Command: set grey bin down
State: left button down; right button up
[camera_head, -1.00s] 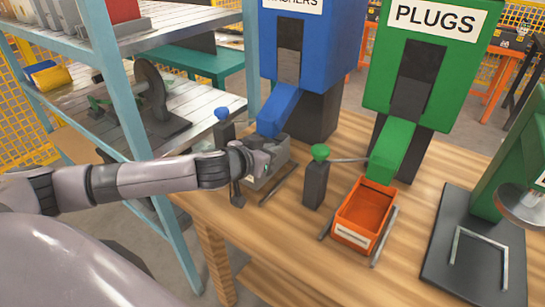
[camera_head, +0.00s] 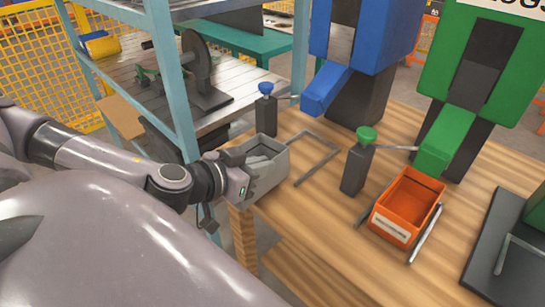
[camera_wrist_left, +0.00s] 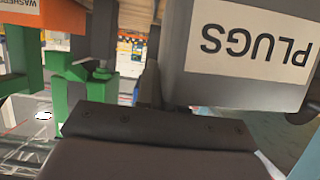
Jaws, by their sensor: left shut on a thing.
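The grey bin (camera_head: 268,172) is in the head view, at the left front edge of the wooden workbench. My left gripper (camera_head: 244,168) is shut on its left side. The bin looks roughly level and open at the top; I cannot tell if its base touches the bench. In the left wrist view the grey bin (camera_wrist_left: 215,90) is close up, with an upside-down PLUGS label. Dark gripper parts partly cover it there. My right gripper is not in view.
An empty U-shaped rail (camera_head: 312,158) lies below the blue chute (camera_head: 325,88). An orange bin (camera_head: 408,204) sits between rails below the green chute (camera_head: 446,140). Posts with a blue knob (camera_head: 265,100) and green knob (camera_head: 360,160) stand nearby. A shelf post (camera_head: 172,80) is at left.

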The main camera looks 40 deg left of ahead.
pick_arm(q)
jog(key=shift+s, duration=0.45)
